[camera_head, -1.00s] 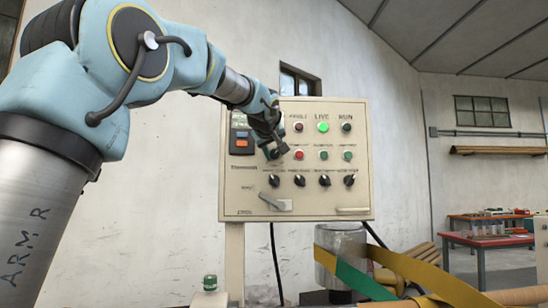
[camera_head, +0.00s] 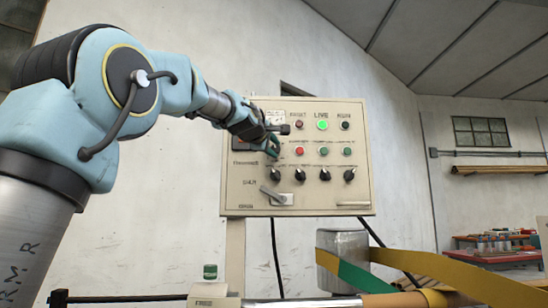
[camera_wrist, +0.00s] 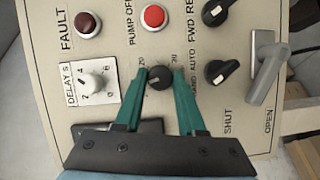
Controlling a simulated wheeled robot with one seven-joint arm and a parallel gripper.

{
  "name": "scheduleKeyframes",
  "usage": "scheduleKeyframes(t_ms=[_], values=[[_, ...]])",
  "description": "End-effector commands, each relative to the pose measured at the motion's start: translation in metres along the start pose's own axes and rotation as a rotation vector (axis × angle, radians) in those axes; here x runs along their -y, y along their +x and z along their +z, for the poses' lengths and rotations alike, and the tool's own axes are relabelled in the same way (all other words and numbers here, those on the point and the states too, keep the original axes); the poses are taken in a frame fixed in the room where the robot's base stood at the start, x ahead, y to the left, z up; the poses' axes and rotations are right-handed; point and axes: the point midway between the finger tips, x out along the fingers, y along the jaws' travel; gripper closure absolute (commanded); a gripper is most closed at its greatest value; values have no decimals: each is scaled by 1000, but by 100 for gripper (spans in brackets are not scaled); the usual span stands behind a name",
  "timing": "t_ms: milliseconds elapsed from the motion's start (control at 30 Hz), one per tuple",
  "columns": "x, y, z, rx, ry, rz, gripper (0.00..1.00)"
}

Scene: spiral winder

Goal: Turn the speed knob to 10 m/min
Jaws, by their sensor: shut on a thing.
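In the wrist view my gripper (camera_wrist: 160,74) has its two teal fingers on either side of a small black knob (camera_wrist: 158,78) and is shut on it. A "20" shows beside the knob; its other scale marks and pointer are too small to read, and no speed label shows. In the head view my gripper (camera_head: 275,146) is at the left part of the cream control panel (camera_head: 240,190), and the arm hides the held knob there.
A white delay knob (camera_wrist: 94,83), red pump-off button (camera_wrist: 153,17) and black hand/auto selector (camera_wrist: 218,71) lie close around the fingers. A grey lever handle (camera_wrist: 264,72) sticks out beyond. The live lamp (camera_head: 322,124) glows green.

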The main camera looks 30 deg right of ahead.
Motion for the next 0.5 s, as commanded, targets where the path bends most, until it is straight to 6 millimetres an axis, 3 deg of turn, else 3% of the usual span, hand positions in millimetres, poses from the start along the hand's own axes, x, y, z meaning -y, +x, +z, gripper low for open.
scheduleKeyframes(t_ms=[500], values=[[6, 1, 0, -1, -367, 151, 100]])
